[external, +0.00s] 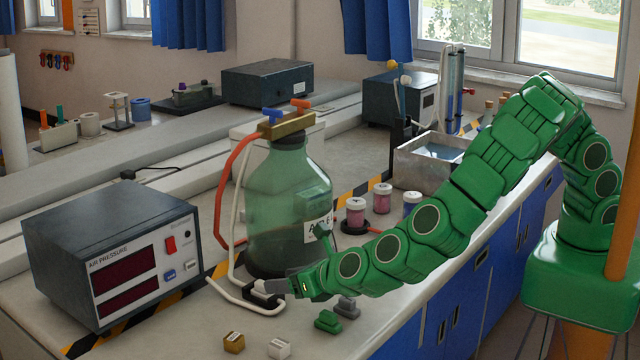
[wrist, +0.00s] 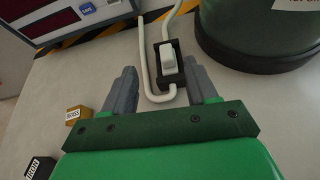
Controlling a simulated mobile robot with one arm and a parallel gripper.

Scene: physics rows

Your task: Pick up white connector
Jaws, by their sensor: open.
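The white connector (wrist: 168,56) sits in a small black holder on the bench, beside a bent white tube. In the external view the connector (external: 262,286) is partly hidden by my gripper (external: 278,287), which reaches in low from the right. In the wrist view my gripper (wrist: 160,78) is open, with its grey fingers apart. The connector lies ahead, roughly between the fingertips and nearer the right one. Nothing is held. I cannot tell whether a finger touches the holder.
A large green glass bottle (external: 288,195) stands just behind my gripper. The air pressure box (external: 112,252) is at left. A red hose (external: 224,190) runs beside the bottle.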

